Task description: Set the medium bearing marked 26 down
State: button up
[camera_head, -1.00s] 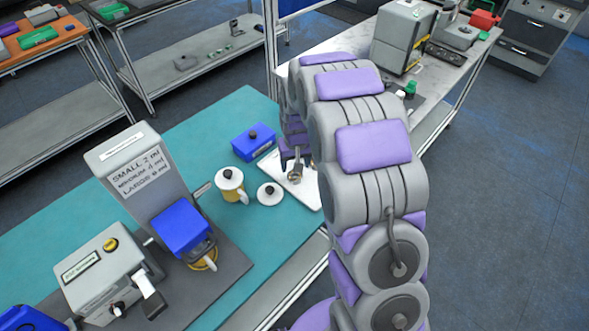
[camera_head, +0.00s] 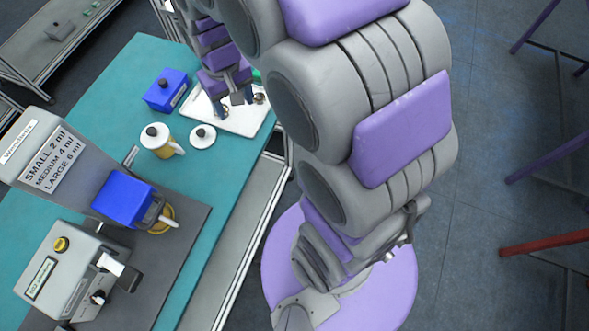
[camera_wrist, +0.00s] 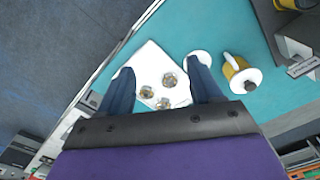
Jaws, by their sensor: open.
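My gripper (camera_head: 236,103) is open and empty over the white tray (camera_head: 243,120) at the back of the teal table. In the wrist view the tray (camera_wrist: 153,56) lies between my two spread fingers (camera_wrist: 163,74). Three metal bearings lie on it: one at the upper right (camera_wrist: 169,80), one at the left (camera_wrist: 147,92) and one nearest the palm (camera_wrist: 163,103). The marking 26 is too small to read, so I cannot tell which is the medium one. In the head view one bearing (camera_head: 259,98) shows right of the fingers; my gripper partly hides the others.
A blue box (camera_head: 166,92), a yellow-and-white pot (camera_head: 157,140) and a round white lid (camera_head: 203,136) stand left of the tray. A dispenser with a sign (camera_head: 58,158) and a grey machine (camera_head: 70,285) stand at the front left. The table's right edge is close to the tray.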

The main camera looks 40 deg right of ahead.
jog(key=s+r+g, duration=0.1)
jog(key=s+r, duration=0.1)
jog(key=s, duration=1)
jog(key=s+r, duration=0.2)
jog(key=s, duration=1)
jog(key=shift+g, duration=0.4)
jog(key=shift+f+b, duration=0.35)
jog(key=shift+b, duration=0.05)
